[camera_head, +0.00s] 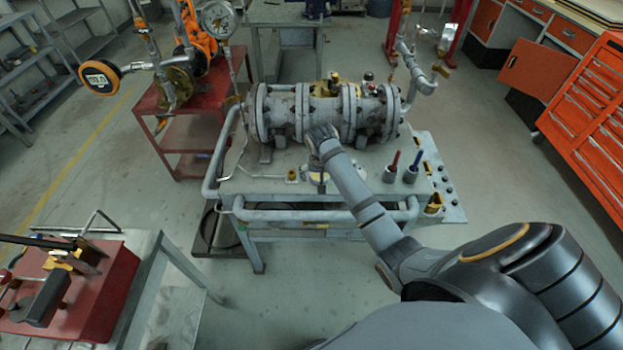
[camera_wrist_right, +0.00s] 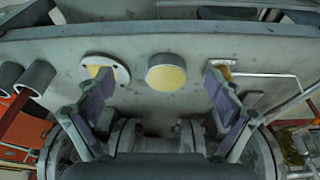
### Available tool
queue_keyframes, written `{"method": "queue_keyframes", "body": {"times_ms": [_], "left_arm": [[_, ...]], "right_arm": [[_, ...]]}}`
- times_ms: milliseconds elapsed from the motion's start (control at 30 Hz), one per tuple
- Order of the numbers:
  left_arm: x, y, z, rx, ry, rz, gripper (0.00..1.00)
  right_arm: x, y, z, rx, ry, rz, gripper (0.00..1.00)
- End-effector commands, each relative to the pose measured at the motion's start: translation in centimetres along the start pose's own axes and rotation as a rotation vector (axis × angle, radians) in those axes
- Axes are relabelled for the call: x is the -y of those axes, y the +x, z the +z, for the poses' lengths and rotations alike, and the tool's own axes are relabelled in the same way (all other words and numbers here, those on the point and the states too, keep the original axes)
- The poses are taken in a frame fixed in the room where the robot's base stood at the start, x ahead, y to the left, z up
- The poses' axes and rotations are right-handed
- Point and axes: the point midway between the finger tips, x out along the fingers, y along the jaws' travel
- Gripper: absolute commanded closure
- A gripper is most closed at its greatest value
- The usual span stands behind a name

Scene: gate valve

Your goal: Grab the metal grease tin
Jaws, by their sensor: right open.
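The metal grease tin (camera_wrist_right: 166,76), a short round grey tin with a pale yellow top, stands on the grey table in the right wrist view. My right gripper (camera_wrist_right: 160,90) is open, its two purple-padded fingers spread to the left and right of the tin. I see no contact between the fingers and the tin. In the head view my right gripper (camera_head: 322,140) is over the table in front of the grey flanged valve (camera_head: 318,110). The gripper and arm cover much of that area, so the tin is not clear there. My left gripper is not in view.
A round flanged ring (camera_wrist_right: 105,68) lies beside the tin, close to the left finger. A brass fitting (camera_head: 292,176) sits near the right finger. Cup holders with a red tool (camera_head: 390,170) and a blue tool (camera_head: 412,170) stand right of my arm. A bent rail runs along the table's front.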

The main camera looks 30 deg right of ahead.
Motion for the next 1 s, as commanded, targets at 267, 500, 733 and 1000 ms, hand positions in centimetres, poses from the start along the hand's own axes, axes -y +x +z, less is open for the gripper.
{"method": "queue_keyframes", "body": {"times_ms": [267,500,733,1000], "left_arm": [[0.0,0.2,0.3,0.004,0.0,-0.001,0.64],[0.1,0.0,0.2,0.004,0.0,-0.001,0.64],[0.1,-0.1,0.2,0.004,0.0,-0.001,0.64],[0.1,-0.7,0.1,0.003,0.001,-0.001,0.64]], "right_arm": [[0.3,-3.3,-5.2,0.009,0.167,0.016,0.07],[0.3,-0.8,-5.1,0.014,0.167,0.018,0.07],[0.3,1.9,-5.1,0.01,0.166,0.015,0.07],[-0.2,4.4,-5.3,0.012,0.165,0.017,0.07]]}}
